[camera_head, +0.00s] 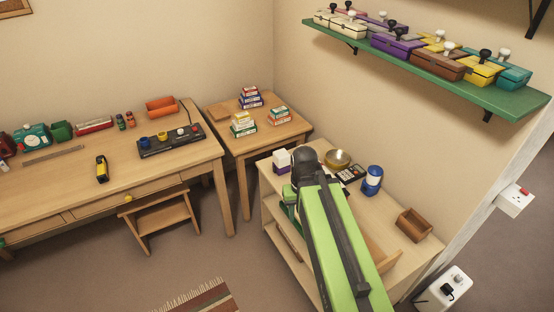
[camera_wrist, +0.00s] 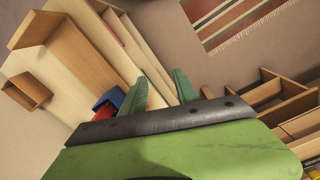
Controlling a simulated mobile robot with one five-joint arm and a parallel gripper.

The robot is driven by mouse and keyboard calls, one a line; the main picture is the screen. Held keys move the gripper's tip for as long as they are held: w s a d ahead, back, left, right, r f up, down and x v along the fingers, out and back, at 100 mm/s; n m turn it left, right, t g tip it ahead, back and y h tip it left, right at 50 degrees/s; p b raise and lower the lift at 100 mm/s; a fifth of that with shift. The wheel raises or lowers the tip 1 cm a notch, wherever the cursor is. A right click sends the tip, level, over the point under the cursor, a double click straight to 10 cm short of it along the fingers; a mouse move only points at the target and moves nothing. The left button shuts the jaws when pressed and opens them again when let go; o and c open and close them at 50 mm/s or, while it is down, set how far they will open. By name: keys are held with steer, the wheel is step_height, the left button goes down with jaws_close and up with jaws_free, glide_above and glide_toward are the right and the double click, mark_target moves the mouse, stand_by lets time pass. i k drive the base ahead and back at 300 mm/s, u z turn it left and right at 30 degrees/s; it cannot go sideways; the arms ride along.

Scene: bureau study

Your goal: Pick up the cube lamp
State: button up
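A small block with a white top and a dark purple base (camera_head: 282,160), which looks like the cube lamp, stands at the far left corner of the low shelf unit's top in the head view. I cannot make it out for sure in the wrist view. My arm reaches over the unit, its dark wrist end just right of the block. My gripper (camera_wrist: 157,93) shows two green fingers spread apart in the wrist view, with nothing seen between them but shelf boards. A blue and red object (camera_wrist: 109,98) is beside the left finger, partly hidden by my gripper body.
On the shelf unit (camera_head: 428,250) stand a brass bowl (camera_head: 337,159), a dark calculator-like item (camera_head: 351,174), a blue and white lantern-like item (camera_head: 372,180) and a brown box (camera_head: 413,224). A desk (camera_head: 60,190) and stool (camera_head: 160,218) are left. A green wall shelf (camera_head: 510,101) hangs above.

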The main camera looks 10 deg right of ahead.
mark_target(282, 158)
steer(key=k, duration=0.6)
steer(key=u, duration=0.55)
steer(key=i, duration=0.65)
steer(key=u, duration=0.75)
steer(key=i, duration=1.45)
steer(key=z, duration=0.45)
steer(key=i, duration=1.15)
steer(key=z, duration=0.65)
steer(key=k, duration=0.8)
steer(key=z, duration=0.15)
steer(key=i, duration=0.8)
steer(key=u, duration=0.05)
